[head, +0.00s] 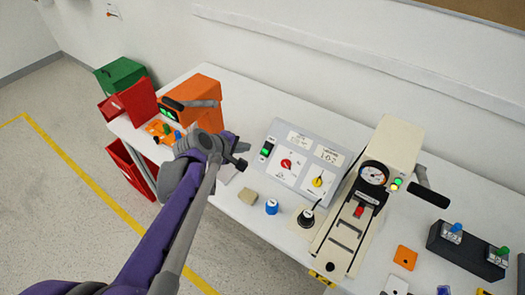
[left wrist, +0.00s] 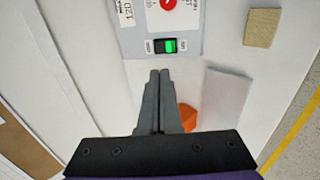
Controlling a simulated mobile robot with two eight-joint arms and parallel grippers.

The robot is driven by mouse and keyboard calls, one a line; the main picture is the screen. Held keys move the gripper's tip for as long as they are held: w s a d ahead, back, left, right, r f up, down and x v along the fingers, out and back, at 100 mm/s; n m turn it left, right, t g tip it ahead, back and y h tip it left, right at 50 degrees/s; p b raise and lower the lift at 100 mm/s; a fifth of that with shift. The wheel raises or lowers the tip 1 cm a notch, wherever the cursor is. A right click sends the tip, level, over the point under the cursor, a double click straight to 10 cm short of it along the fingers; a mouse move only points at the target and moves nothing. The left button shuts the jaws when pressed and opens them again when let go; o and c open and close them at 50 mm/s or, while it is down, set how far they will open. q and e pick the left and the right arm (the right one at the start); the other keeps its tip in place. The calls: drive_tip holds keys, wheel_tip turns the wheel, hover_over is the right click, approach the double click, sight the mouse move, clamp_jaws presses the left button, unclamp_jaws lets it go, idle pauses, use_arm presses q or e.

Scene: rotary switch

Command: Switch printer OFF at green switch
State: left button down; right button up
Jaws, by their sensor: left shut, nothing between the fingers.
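The green switch (head: 266,150) is a small black rocker with a lit green part, at the left end of a grey control panel (head: 290,187). In the left wrist view the green switch (left wrist: 169,46) shows at the panel's edge, between two small labels. My left gripper (head: 241,156) is shut and empty, just left of the switch in the head view. In the left wrist view its closed fingertips (left wrist: 159,73) point at the switch, with a small gap in the picture; I cannot tell their height above it. My right gripper is not in view.
The panel also bears a red knob (head: 286,163) and a yellow knob (head: 318,181). A beige press with a gauge (head: 373,174) stands right of it. A tan block (head: 248,197) and blue knob (head: 271,207) lie in front. An orange machine (head: 205,100) stands left.

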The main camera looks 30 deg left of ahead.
sight(268, 146)
use_arm(q)
drive_tip(key=shift+w+a, duration=0.1)
drive_tip(key=shift+a, duration=0.05)
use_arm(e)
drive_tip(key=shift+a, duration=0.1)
use_arm(q)
drive_tip(key=x, duration=1.4)
drive_tip(key=shift+b, duration=0.35)
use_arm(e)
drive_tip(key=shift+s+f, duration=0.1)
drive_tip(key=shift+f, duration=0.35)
use_arm(q)
drive_tip(key=shift+w+d+f+g, duration=0.1)
drive_tip(key=shift+w+d+g, duration=0.2)
drive_tip(key=shift+g, duration=0.7)
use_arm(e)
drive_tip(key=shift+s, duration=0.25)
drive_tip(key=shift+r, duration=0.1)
use_arm(q)
drive_tip(key=shift+w+r+p, duration=0.35)
drive_tip(key=shift+w+r, duration=0.05)
drive_tip(key=shift+r, duration=0.25)
drive_tip(key=shift+s, duration=0.1)
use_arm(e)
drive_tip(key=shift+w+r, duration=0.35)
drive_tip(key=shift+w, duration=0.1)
